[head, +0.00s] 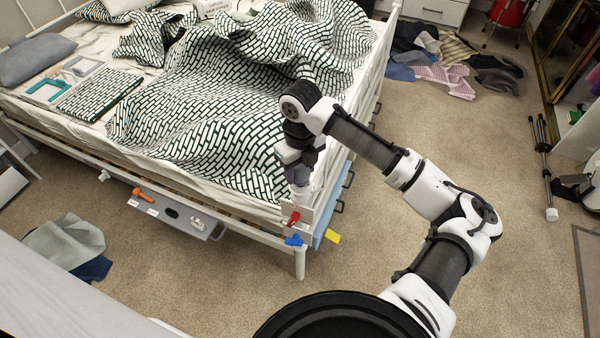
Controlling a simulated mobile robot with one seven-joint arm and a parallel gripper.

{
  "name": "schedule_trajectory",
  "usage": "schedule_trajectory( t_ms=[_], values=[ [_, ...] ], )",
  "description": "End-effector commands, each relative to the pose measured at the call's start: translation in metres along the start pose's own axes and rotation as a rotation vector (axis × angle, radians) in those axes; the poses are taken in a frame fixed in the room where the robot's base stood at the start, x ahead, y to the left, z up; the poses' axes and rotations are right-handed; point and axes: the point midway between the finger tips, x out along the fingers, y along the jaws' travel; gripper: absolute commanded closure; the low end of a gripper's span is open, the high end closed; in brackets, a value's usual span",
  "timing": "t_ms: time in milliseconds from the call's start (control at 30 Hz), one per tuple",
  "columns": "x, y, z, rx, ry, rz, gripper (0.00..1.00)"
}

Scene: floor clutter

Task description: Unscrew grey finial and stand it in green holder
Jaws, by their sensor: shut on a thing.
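My gripper (299,174) points down over the near corner post (301,262) of the white bed. Its jaws are shut at the top of that post, on what appears to be the grey finial. The finial is mostly hidden by the jaws, so I cannot tell whether it is still seated on the post. I cannot make out a green holder for certain.
A red piece (291,218) and a blue piece (294,240) are on the post below my gripper. A yellow card (333,236) juts out beside it. A patterned blanket (210,110) covers the bed.

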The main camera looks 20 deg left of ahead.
Motion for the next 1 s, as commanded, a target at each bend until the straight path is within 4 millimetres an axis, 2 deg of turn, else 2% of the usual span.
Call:
schedule_trajectory(
  t_ms=[267,667,1000],
  values=[
    [-0.004,0.000,0.000,0.000,0.000,0.000,0.83],
    [-0.023,0.000,0.000,0.000,0.001,0.000,0.83],
    [-0.023,0.000,0.000,0.001,0.000,0.000,0.83]
  ],
)
